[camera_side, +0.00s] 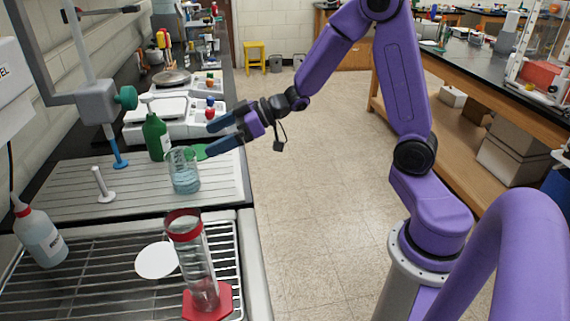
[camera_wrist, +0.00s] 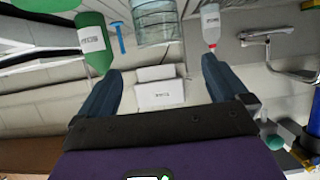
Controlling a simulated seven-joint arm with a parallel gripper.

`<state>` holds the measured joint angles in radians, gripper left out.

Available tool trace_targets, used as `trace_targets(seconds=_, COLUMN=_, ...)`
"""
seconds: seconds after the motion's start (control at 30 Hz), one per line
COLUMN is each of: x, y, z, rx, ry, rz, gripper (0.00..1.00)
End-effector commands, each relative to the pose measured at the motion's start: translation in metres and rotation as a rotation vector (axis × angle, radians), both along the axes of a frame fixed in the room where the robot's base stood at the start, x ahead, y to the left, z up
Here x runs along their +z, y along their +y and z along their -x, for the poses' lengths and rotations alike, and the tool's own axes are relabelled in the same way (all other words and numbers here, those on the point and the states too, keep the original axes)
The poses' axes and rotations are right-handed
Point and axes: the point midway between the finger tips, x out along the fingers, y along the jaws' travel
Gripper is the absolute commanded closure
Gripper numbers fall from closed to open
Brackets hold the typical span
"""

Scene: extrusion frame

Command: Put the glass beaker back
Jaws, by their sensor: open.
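The glass beaker (camera_side: 184,176) holds pale blue liquid and stands upright on the grey ribbed board (camera_side: 60,197) at the left of the side view. In the wrist view it shows at the top edge (camera_wrist: 155,24), partly cut off, beyond the fingertips. My gripper (camera_side: 209,138) is open and empty, above and to the right of the beaker, apart from it. In the wrist view its two dark fingers are spread wide (camera_wrist: 162,72) with nothing between them.
A green bottle (camera_side: 156,135) stands just behind the beaker. A tall glass cylinder (camera_side: 197,262) with a red base stands on the wire rack (camera_side: 95,270) in front. A white wash bottle (camera_side: 41,238) is at left. A clamp stand (camera_side: 98,100) and balance (camera_side: 160,112) are behind.

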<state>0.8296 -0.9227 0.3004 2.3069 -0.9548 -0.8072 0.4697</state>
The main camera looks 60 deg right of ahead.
Motion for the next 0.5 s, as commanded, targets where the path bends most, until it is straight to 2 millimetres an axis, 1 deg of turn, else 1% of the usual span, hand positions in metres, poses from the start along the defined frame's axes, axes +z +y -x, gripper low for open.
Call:
trace_targets(seconds=0.17, x=-0.001, y=0.01, z=0.007, rx=-0.015, ry=0.012, rz=0.067, gripper=0.0)
trace_targets(seconds=0.27, x=-0.003, y=0.022, z=0.021, rx=-0.038, ry=0.04, rz=0.16, gripper=0.0)
trace_targets(seconds=0.37, x=-0.006, y=0.031, z=0.045, rx=-0.058, ry=0.091, rz=0.269, gripper=0.0)
trace_targets(seconds=0.47, x=-0.011, y=0.037, z=0.076, rx=-0.062, ry=0.157, rz=0.374, gripper=0.0)
trace_targets(seconds=0.5, x=-0.013, y=0.039, z=0.09, rx=-0.058, ry=0.187, rz=0.416, gripper=0.0)
